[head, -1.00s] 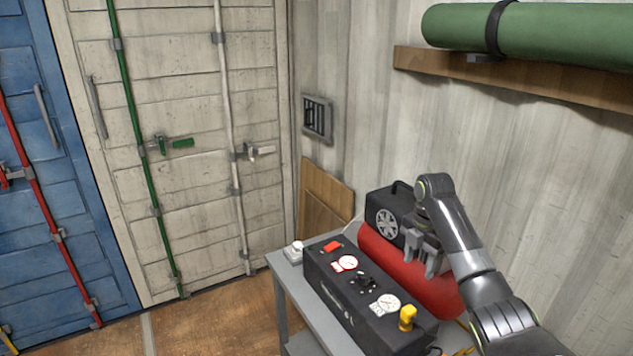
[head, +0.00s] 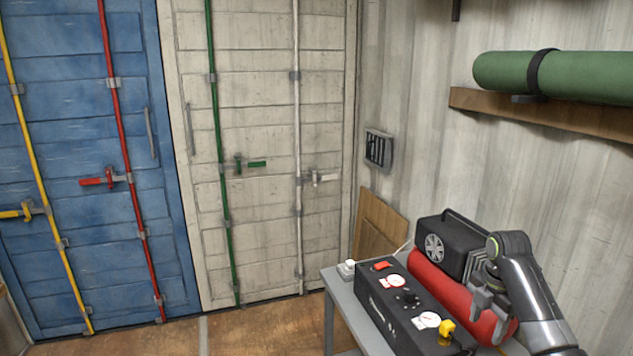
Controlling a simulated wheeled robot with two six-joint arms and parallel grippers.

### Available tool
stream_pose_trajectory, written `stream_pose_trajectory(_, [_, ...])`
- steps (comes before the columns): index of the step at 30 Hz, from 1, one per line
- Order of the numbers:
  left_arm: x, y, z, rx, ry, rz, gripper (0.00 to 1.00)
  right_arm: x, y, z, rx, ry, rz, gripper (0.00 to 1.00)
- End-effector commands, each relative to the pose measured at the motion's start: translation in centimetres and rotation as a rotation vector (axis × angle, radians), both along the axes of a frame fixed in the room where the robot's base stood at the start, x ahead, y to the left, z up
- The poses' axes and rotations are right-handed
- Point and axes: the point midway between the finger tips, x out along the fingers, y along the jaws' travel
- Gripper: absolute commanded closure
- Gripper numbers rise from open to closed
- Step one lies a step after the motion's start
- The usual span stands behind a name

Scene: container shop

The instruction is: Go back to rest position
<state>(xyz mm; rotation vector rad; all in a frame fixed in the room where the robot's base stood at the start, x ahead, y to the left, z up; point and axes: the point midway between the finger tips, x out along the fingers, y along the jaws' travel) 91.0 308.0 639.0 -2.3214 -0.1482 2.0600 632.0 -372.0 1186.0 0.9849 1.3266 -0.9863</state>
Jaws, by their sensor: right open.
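My right gripper (head: 487,307) is open and empty, pointing down over the red cylinder (head: 443,283) of the compressor unit. My right arm comes in from the lower right. I cannot tell whether the fingers touch the cylinder. The left gripper is not in view. The black control box (head: 404,317) with two white gauges, a red switch (head: 381,266) and a yellow knob (head: 447,327) stands in front of the cylinder, to the left of the gripper.
The grey table (head: 349,303) carries the compressor and a small white button box (head: 346,269). A green roll (head: 567,78) lies on a wooden shelf (head: 541,113) at upper right. Blue doors (head: 84,60) and white doors (head: 263,128) close the back. The floor at left is free.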

Motion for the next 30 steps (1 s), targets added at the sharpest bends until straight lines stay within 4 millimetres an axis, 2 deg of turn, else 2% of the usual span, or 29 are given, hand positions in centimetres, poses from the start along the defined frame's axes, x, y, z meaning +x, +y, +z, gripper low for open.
stream_pose_trajectory(11, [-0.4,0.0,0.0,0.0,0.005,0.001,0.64,-3.2,0.8,-5.7,-0.033,-0.024,-0.18,0.48])
stream_pose_trajectory(17, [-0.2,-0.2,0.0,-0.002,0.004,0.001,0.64,-6.5,1.6,-9.8,-0.046,-0.055,-0.338,0.48])
stream_pose_trajectory(20, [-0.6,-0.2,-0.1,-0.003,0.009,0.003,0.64,-9.3,2.3,-12.4,-0.047,-0.079,-0.459,0.48])
stream_pose_trajectory(24, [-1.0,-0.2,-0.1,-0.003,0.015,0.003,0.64,-14.2,3.4,-15.7,-0.033,-0.126,-0.666,0.48])
stream_pose_trajectory(30, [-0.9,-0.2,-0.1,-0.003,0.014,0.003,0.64,-21.6,4.9,-18.3,0.012,-0.193,-0.984,0.48])
